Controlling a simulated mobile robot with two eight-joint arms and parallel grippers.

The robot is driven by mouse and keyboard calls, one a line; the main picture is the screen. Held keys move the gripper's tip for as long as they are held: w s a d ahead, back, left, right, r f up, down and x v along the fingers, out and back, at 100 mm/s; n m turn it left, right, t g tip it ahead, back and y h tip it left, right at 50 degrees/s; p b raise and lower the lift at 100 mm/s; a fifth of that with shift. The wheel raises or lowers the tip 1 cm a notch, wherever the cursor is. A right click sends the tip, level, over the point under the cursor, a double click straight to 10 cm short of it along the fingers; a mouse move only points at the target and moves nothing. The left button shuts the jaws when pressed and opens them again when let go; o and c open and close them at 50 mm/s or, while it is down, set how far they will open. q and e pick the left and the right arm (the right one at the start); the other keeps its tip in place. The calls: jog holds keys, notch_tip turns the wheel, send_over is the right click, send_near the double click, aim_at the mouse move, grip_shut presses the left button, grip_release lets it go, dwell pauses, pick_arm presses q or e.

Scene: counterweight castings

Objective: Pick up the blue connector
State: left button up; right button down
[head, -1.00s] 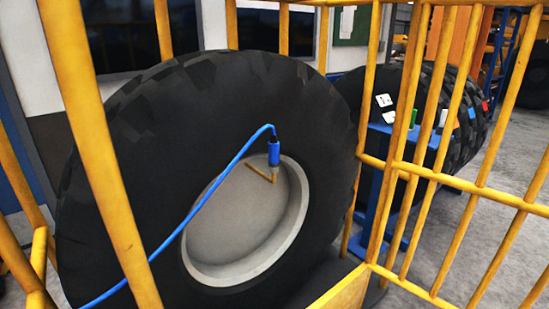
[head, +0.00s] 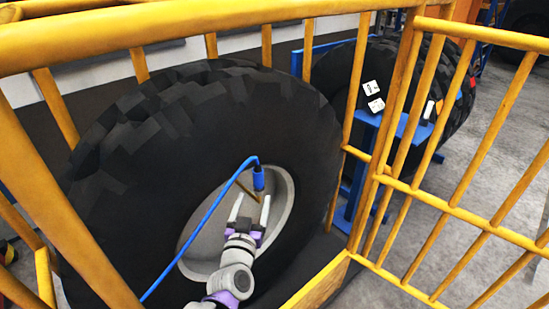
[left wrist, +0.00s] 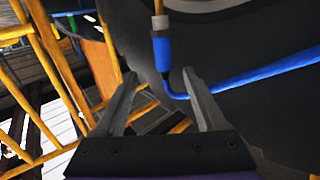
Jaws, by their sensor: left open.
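The blue connector (head: 258,178) hangs in front of the big tyre's grey hub, with its blue cable (head: 208,215) arching from its top and running down to the left. In the left wrist view the connector (left wrist: 161,52) appears just beyond the fingertips, in line with the gap between them, with a pale tip at its end. My left gripper (head: 250,203) is open, its two pale fingers just below the connector in the head view. It also shows in the left wrist view (left wrist: 160,76), with nothing between the fingers. My right gripper is not in view.
The large black tyre (head: 130,190) fills the space behind. Yellow cage bars (head: 400,110) stand in front, at the left and along the right. A blue stand (head: 365,150) with white cards (head: 371,88) is beyond the right bars. Grey floor (head: 480,250) lies outside.

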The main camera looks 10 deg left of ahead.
aim_at(257, 180)
pick_arm(q)
jog(key=w, duration=0.5)
jog(key=shift+a+r, duration=0.2)
jog(key=w, duration=0.5)
jog(key=shift+w+a+f+p, duration=0.3)
jog(key=shift+a+f+p, duration=0.05)
jog(key=shift+a+p, duration=0.05)
jog(key=shift+s, duration=0.1)
grip_shut()
